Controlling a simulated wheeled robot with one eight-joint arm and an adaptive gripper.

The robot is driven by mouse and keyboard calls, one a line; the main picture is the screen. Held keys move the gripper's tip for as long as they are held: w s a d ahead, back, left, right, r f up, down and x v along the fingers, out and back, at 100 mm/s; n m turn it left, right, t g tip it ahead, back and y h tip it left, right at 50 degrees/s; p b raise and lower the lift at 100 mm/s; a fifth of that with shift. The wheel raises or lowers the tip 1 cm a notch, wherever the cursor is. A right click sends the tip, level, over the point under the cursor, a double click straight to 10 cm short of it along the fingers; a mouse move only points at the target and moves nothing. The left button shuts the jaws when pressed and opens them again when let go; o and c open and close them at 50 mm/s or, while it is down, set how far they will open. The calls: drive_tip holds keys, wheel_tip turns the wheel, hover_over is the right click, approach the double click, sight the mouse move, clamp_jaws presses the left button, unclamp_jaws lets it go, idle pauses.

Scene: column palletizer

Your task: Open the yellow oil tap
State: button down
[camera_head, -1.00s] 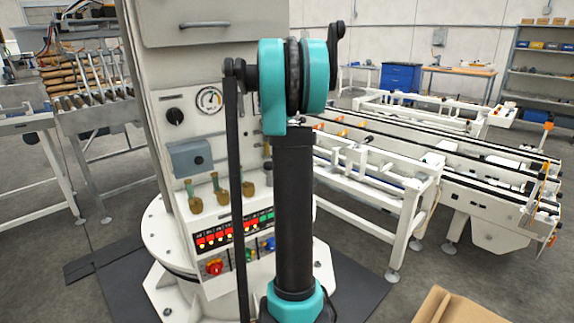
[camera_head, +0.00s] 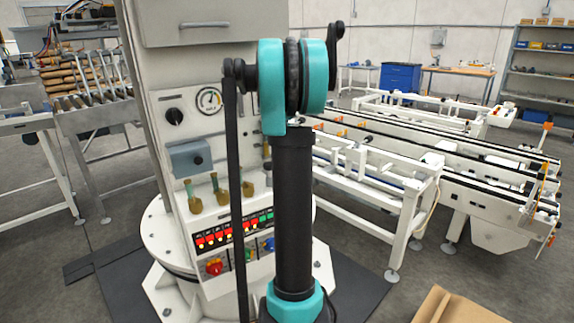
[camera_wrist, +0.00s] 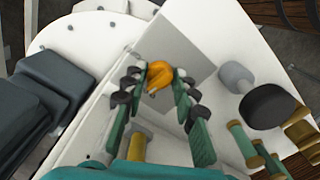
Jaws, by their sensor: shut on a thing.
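The yellow oil tap (camera_wrist: 159,76) shows as a rounded orange-yellow handle near the upper middle of the wrist view, against a pale machine panel. My gripper (camera_wrist: 158,84) has its black-padded, green fingers on either side of the handle and is shut on it. The tap's base is partly hidden between the fingers. In the head view, my arm's dark column and teal joint stand in front of the machine, and neither the gripper nor the yellow tap can be made out there.
Brass valves with green handles (camera_wrist: 240,144) and a black knob (camera_wrist: 267,105) sit right of the fingers. The white control cabinet (camera_head: 215,70) carries a gauge (camera_head: 209,100) and a button row (camera_head: 232,232). White conveyors (camera_head: 400,185) stand right; a cardboard box (camera_head: 455,308) lies lower right.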

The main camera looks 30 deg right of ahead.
drive_tip(key=m, duration=0.8)
drive_tip(key=shift+d, duration=0.1)
drive_tip(key=m, duration=0.4)
drive_tip(key=shift+m, duration=2.1)
drive_tip(key=c, duration=1.2)
unclamp_jaws()
drive_tip(key=shift+d, duration=0.2)
drive_tip(key=shift+a, duration=0.15)
